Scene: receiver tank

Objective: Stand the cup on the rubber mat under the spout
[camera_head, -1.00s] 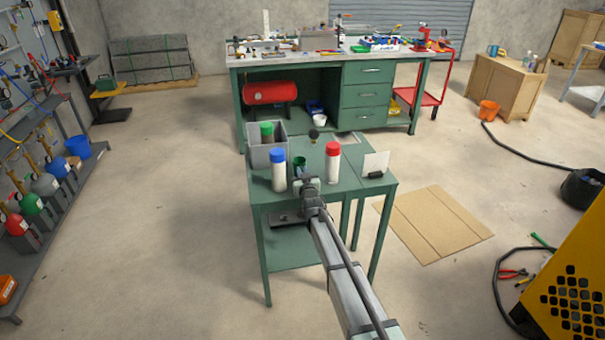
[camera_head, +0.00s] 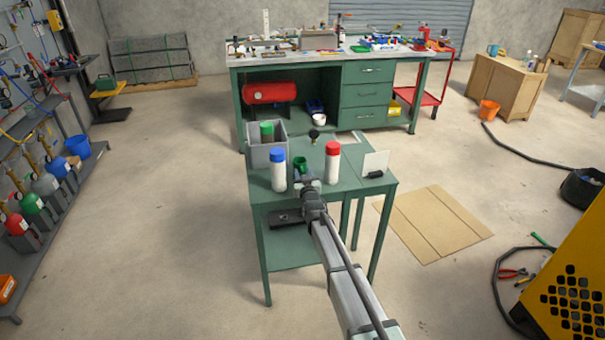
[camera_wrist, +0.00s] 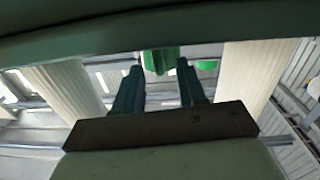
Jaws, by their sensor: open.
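A small green cup (camera_head: 300,164) stands on the small green table (camera_head: 350,195), between a blue-capped white bottle (camera_head: 278,172) and a red-capped white bottle (camera_head: 332,165). My gripper (camera_head: 307,183) is open, low on the near side of the cup. In the wrist view my two fingers (camera_wrist: 160,72) are apart, with a green thing (camera_wrist: 160,60), apparently the cup, past and between their tips. Whether the fingers touch it cannot be told. I cannot make out the rubber mat or the spout for certain.
A grey bin (camera_head: 266,154) with a green-capped bottle stands behind the blue-capped bottle. A small dark round-topped thing (camera_head: 314,135) is at the table's back. A white card (camera_head: 376,162) stands at the right. A green workbench (camera_head: 325,75) with a red tank (camera_head: 270,92) is behind.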

